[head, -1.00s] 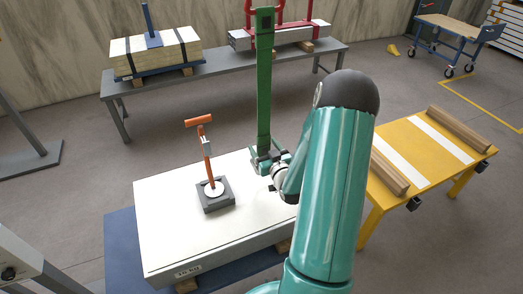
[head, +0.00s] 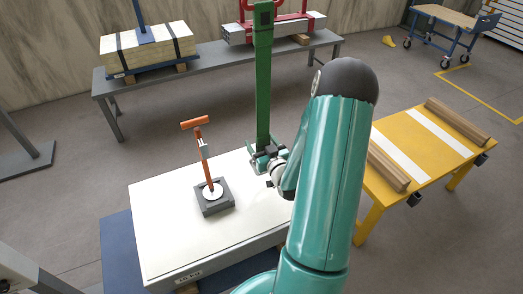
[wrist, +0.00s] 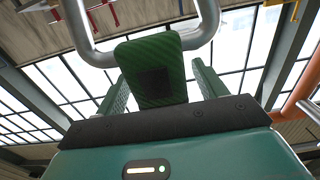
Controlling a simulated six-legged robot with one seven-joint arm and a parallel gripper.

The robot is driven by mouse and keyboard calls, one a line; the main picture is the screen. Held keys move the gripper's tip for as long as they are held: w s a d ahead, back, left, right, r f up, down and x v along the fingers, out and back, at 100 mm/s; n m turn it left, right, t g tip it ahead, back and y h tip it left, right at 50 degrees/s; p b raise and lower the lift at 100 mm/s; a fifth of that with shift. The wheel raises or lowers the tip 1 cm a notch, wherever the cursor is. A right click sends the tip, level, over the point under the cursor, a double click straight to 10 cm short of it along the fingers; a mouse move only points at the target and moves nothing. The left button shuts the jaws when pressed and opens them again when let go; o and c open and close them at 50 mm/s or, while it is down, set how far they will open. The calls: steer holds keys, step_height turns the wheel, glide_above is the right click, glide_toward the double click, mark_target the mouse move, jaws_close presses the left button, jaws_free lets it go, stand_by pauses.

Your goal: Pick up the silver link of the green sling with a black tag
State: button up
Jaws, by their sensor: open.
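The green sling (head: 263,85) shows in the head view as a tall upright green strap, with a dark patch near its top. My gripper (head: 266,160) is at the strap's lower end, partly hidden by my arm. In the wrist view, the green sling end (wrist: 168,50) has a square black tag (wrist: 154,83) and lies between the two green fingers of my open gripper (wrist: 160,76). The silver link (wrist: 96,57) is a thick bent bar passing by the sling end, beyond the fingertips. I cannot make out the link in the head view.
A yellow table (head: 425,150) with wooden bars is at right. A grey bench (head: 215,61) with loads stands behind.

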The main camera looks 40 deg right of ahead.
steer(key=shift+r, duration=0.15)
steer(key=shift+w, duration=0.2)
steer(key=c, duration=0.4)
steer(key=shift+s, duration=0.1)
steer(key=c, duration=0.9)
